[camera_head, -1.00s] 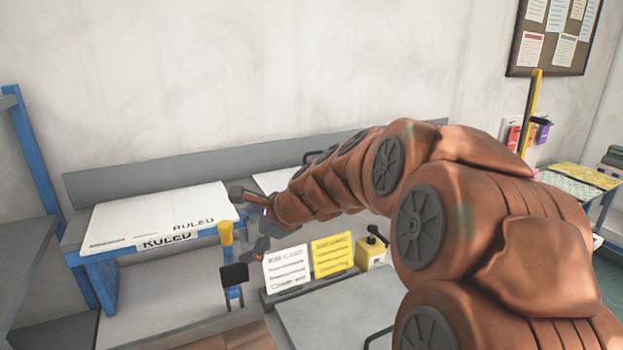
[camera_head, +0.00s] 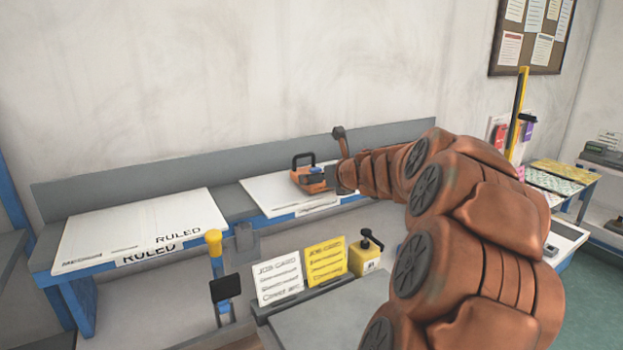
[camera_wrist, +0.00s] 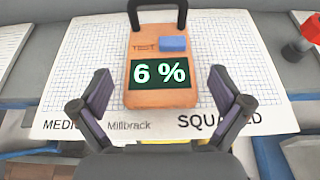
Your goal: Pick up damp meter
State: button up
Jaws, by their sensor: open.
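The damp meter (camera_wrist: 160,50) is an orange block with a dark display reading "6 %", a blue button and a black carrying handle at its far end. It lies on a squared white sheet (camera_wrist: 235,60) in the wrist view. In the head view the meter (camera_head: 308,184) sits on the right-hand white sheet, partly hidden by my arm's end. My gripper (camera_wrist: 160,90) is open and empty. Its two fingers appear on either side of the meter's near end, apart from it; their height above it is hard to judge.
A second sheet marked "RULED" (camera_head: 140,225) lies on the bench at left. Job cards (camera_head: 325,260), a yellow pump bottle (camera_head: 364,255) and a yellow-topped post (camera_head: 214,245) stand in front. A red-topped object (camera_wrist: 305,35) is at right in the wrist view.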

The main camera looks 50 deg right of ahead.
aim_at(312, 172)
jog(key=shift+p+x, duration=0.35)
jog(key=shift+x, duration=2)
jog(key=shift+w+r, duration=0.1)
jog(key=shift+c, duration=0.4)
jog(key=c, duration=1.2)
